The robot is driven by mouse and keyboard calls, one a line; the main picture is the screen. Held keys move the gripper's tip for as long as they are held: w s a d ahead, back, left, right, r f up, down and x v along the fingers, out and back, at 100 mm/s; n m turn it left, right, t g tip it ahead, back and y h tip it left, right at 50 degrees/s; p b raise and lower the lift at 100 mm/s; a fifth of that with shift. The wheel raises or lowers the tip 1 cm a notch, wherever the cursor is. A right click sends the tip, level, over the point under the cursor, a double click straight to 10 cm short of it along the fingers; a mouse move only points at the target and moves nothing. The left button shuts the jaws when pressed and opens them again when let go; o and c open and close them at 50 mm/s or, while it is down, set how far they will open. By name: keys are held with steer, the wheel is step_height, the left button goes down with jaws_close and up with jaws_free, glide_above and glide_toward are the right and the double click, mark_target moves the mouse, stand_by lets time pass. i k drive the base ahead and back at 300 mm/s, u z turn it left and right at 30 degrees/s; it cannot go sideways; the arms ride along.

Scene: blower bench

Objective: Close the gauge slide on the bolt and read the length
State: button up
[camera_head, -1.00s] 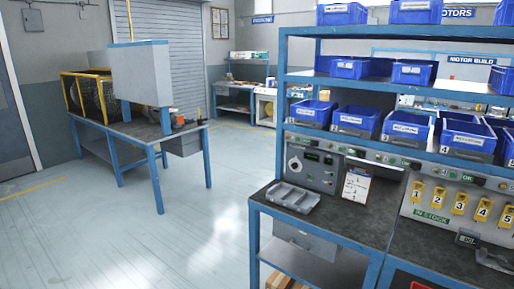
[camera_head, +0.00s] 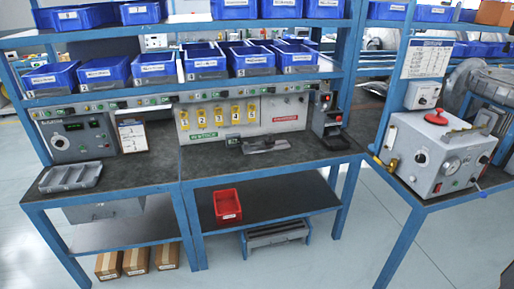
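A low dark grey device (camera_head: 266,145) lies on the bench top below the panel with yellow numbered tags. A small dark box with a display (camera_head: 233,141) sits at its left end. This may be the length gauge, but its slide is too small to make out. I cannot make out a bolt on it or elsewhere. My gripper is not in view.
The blue-framed bench (camera_head: 165,172) carries a grey compartment tray (camera_head: 70,177), a clipboard (camera_head: 132,137) and shelves of blue bins (camera_head: 205,62). A red bin (camera_head: 227,206) stands on the lower shelf. A grey test box (camera_head: 437,150) stands on the right-hand table.

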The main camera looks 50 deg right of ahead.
mark_target(271, 140)
steer(key=z, duration=0.45)
steer(key=k, duration=1.25)
steer(key=z, duration=0.9)
steer(key=i, duration=2.15)
steer(key=u, duration=0.15)
